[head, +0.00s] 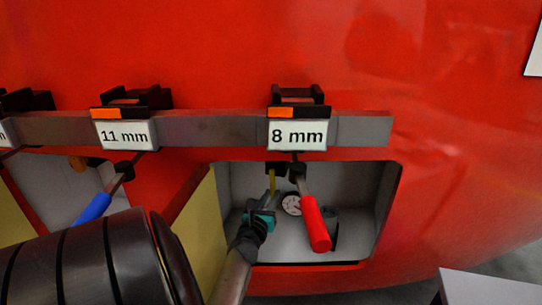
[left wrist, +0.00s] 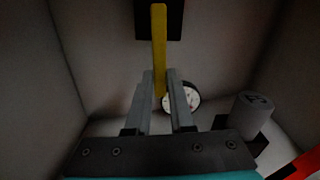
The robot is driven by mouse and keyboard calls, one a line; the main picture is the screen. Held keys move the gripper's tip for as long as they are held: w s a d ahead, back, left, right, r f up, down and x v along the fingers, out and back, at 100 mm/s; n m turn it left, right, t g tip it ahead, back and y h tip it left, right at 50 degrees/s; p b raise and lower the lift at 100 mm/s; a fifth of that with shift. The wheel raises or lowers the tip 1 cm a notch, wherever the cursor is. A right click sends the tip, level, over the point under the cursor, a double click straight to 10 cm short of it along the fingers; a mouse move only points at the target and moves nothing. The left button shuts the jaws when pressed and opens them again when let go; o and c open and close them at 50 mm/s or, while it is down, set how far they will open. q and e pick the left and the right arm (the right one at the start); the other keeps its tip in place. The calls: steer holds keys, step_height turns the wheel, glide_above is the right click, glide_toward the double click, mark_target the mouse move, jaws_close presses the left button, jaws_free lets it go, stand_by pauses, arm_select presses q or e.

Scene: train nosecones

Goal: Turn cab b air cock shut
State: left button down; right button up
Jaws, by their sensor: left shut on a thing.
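The air cock's yellow lever (head: 272,181) hangs straight down from a black block (head: 276,168) in the upper part of a pale recess in the red nosecone. In the left wrist view the lever (left wrist: 159,40) runs down from the block (left wrist: 174,18) to between my fingers. My left gripper (head: 269,201) reaches into the recess from below. Its two grey fingers (left wrist: 160,80) are closed on the lower part of the lever. The lever's lowest end is partly hidden by the fingers. My right gripper is in neither view.
A round gauge (head: 291,205) sits behind my fingers. A red-handled tool (head: 316,224) hangs in front of the recess, close right of my gripper, under the "8 mm" label (head: 298,135). A blue-handled tool (head: 93,208) hangs left. A grey cylinder (left wrist: 252,106) stands at the recess's right.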

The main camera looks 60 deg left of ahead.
arm_select(q)
steer(key=shift+s+a+f, duration=0.2)
steer(key=shift+f, duration=0.2)
steer(key=c, duration=1.1)
jaws_free()
steer(key=shift+f, duration=0.1)
steer(key=o, duration=0.3)
steer(key=shift+w+d, duration=0.1)
steer(key=shift+w, duration=0.05)
steer(key=v, duration=1.2)
steer(key=shift+a+p, duration=0.2)
steer(key=shift+p, duration=0.2)
